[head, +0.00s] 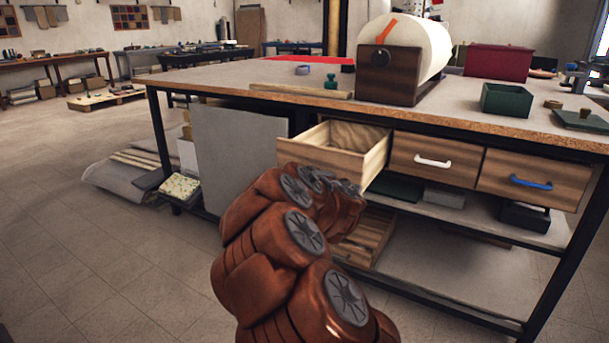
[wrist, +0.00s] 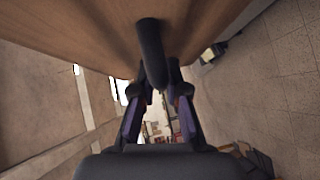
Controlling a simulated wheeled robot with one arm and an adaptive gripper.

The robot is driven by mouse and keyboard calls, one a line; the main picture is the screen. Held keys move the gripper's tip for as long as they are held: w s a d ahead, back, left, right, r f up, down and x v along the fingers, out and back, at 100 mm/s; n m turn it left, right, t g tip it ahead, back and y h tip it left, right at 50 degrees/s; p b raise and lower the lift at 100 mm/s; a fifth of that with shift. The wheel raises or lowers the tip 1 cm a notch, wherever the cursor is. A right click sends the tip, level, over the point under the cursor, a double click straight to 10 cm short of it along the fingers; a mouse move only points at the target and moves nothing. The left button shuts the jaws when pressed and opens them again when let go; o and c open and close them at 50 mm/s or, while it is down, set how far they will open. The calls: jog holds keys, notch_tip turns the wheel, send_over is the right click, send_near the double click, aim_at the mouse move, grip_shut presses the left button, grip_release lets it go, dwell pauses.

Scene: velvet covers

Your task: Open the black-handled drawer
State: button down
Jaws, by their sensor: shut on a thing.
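The drawer (head: 377,158) at the left of the row under the workbench stands pulled out, its pale wooden inside showing and looking empty. Its front is partly hidden by my arm in the head view. In the wrist view the drawer's wooden front (wrist: 85,35) fills the top, with the black handle (wrist: 150,45) standing out from it. My gripper (wrist: 158,92) has its fingers closed in on either side of the black handle. In the head view the fingers and the handle are hidden behind my arm.
Two shut drawers sit to the right, one with a white handle (head: 433,161) and one with a blue handle (head: 531,182). A grey panel (head: 238,158) stands left of the open drawer. A wooden crate (head: 368,240) lies on the shelf below.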

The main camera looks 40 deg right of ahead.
jog(key=shift+s+a, duration=0.25)
jog(key=shift+a, duration=0.05)
jog(key=c, duration=1.4)
grip_release()
jog(key=shift+w, duration=0.1)
jog(key=shift+c, duration=0.2)
jog(key=shift+a, duration=0.1)
jog(key=v, duration=0.7)
jog(key=shift+s, duration=0.25)
